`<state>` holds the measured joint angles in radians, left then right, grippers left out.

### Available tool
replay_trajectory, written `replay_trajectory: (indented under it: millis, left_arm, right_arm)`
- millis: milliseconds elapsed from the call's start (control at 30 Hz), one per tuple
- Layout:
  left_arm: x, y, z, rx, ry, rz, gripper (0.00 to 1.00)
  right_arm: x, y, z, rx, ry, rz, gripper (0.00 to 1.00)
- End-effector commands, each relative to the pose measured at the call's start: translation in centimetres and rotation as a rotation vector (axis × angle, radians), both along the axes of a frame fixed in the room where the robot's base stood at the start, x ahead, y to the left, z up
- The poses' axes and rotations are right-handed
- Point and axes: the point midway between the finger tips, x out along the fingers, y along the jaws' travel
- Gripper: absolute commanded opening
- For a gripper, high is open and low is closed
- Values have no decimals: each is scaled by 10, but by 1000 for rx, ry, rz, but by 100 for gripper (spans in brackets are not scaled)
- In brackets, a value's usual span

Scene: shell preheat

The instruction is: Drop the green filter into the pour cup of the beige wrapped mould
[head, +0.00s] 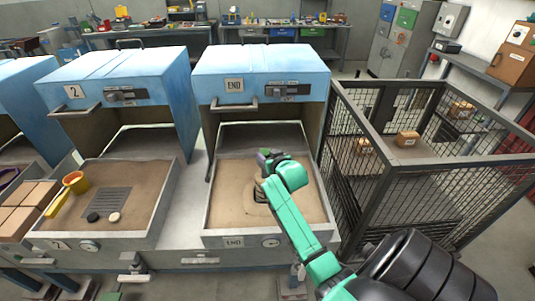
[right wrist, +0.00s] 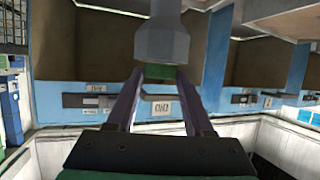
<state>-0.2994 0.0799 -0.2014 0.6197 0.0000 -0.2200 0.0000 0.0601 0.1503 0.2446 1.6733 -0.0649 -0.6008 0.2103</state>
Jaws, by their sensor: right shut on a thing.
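My right gripper (head: 263,160) reaches over the sand tray (head: 226,212) at the station marked END. Its purple fingers, also in the right wrist view (right wrist: 158,78), are shut on the green filter (right wrist: 158,71). A beige mould (head: 260,185) stands in the sand under the gripper and is mostly hidden by it. The right wrist view appears upside down. There a grey, flared, many-sided shape (right wrist: 161,45), perhaps the mould's pour cup in shade, lies right beyond the filter. I cannot tell whether they touch. My left gripper is not in view.
The blue furnace (head: 262,70) stands behind the tray. A wire cage (head: 408,174) with cartons stands close on the right.

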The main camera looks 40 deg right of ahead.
Motion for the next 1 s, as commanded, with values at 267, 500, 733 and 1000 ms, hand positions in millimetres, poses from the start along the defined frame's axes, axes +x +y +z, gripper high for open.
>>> replay_trajectory:
  millis: [267, 500, 733, 1000]
  left_arm:
    - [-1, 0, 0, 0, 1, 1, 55]
    - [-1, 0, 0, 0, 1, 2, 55]
    - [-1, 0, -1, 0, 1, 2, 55]
    - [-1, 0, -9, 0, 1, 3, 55]
  right_arm:
    - [0, 0, 0, 0, -1, 0, 79]
    - [0, 0, 0, 0, -1, 0, 87]
    - [-8, 3, 3, 0, -2, 1, 87]
    - [-66, 24, 25, 0, 0, 1, 87]
